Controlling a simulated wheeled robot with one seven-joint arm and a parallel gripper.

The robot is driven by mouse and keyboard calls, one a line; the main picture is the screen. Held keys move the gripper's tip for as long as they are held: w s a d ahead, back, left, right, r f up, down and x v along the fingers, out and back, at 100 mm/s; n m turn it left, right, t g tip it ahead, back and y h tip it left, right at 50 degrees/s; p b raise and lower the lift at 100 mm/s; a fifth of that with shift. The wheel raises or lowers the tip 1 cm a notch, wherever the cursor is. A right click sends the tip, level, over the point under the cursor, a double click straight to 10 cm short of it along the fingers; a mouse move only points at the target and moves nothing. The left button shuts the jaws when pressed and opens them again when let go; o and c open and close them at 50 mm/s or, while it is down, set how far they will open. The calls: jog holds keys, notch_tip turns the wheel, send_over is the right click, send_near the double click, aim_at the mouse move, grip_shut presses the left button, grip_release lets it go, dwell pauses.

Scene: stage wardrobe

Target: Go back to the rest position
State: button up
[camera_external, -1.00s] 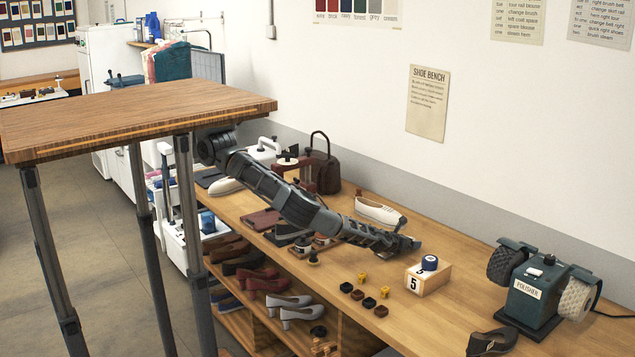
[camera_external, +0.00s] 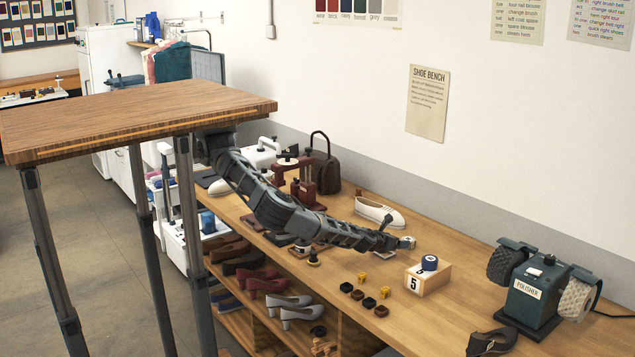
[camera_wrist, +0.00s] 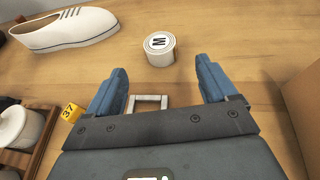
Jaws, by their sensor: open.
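My gripper (camera_external: 400,242) hangs over the middle of the bench in the external view, at the end of my outstretched arm. In the wrist view my gripper (camera_wrist: 160,80) is open, with its two blue fingers apart. Nothing is held between them. A small pale square frame (camera_wrist: 150,102) shows in the gap, low between the fingers. The rest position itself is not marked in either view.
A white shoe (camera_external: 379,212) lies behind my gripper. A wooden block marked 5 (camera_external: 436,280) stands in front of it, with small blocks (camera_external: 370,303) nearby. A polisher (camera_external: 540,290) and dark shoe (camera_external: 491,341) are to the right. A red press (camera_external: 307,190) stands behind my arm.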

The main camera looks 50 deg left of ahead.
jog(key=shift+v, duration=0.8)
jog(key=shift+w, duration=0.1)
